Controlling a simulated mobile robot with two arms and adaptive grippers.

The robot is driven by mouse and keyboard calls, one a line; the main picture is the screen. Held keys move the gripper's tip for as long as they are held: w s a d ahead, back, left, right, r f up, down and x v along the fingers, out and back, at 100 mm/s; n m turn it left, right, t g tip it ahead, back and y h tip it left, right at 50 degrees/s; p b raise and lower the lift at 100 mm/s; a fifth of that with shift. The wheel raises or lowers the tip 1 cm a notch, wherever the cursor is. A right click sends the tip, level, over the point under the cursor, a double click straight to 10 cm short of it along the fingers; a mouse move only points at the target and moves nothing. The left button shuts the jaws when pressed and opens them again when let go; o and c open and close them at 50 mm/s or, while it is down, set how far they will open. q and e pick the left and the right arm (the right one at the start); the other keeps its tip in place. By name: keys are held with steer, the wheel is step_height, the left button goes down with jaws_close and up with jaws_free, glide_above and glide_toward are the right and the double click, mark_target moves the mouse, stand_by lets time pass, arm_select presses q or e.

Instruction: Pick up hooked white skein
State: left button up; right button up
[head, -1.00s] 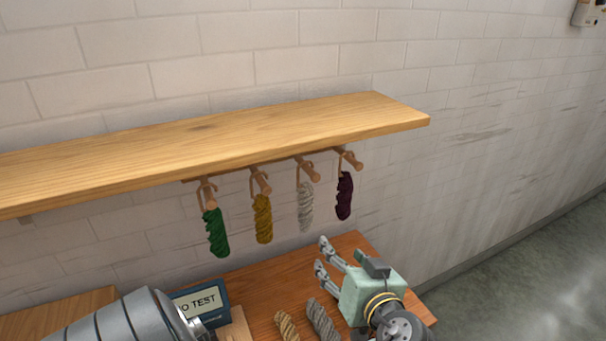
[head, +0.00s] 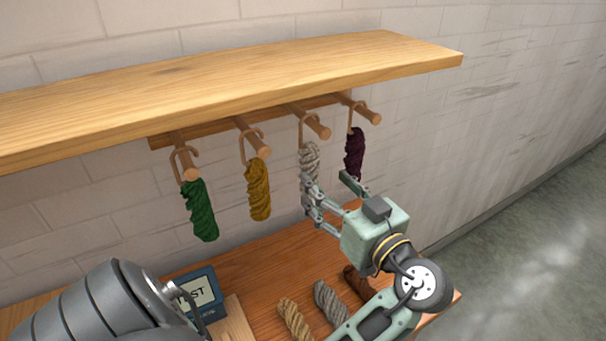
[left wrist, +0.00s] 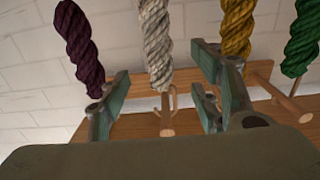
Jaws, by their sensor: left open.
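The white skein (head: 309,157) hangs by a loop from a wooden peg (head: 312,126) under the shelf. My left gripper (head: 329,182) is open just in front of its lower part, with one finger hiding the skein's lower end. In the left wrist view, which looks turned over, the white skein (left wrist: 155,45) shows between the spread fingers of the left gripper (left wrist: 160,82). I cannot tell whether a finger touches it. My right gripper is not in view.
A dark purple skein (head: 354,152) hangs close on the right, near one finger. Yellow (head: 258,190) and green (head: 200,210) skeins hang to the left. The shelf (head: 230,80) is above. Tan (head: 295,318) and grey (head: 330,302) skeins lie on the table below, beside a small sign box (head: 193,293).

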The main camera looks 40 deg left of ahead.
mark_target(315, 173)
arm_select(q)
steer(key=shift+p+x, duration=0.5)
steer(key=shift+x, duration=0.75)
steer(key=shift+a, duration=0.35)
steer(key=p+x, duration=0.1)
steer(key=x, duration=0.1)
steer(key=p+x, duration=0.1)
steer(key=x, duration=0.1)
steer(key=shift+w+a+f+p, duration=0.2)
steer(key=shift+a+f+p, duration=0.1)
steer(key=shift+p, duration=0.1)
steer(key=shift+a, duration=0.2)
steer(key=shift+d, duration=0.1)
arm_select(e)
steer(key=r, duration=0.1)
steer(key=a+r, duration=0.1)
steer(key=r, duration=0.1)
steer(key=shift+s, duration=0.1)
arm_select(q)
steer(key=shift+c, duration=0.6)
steer(key=c, duration=1.1)
steer(key=shift+w, duration=0.15)
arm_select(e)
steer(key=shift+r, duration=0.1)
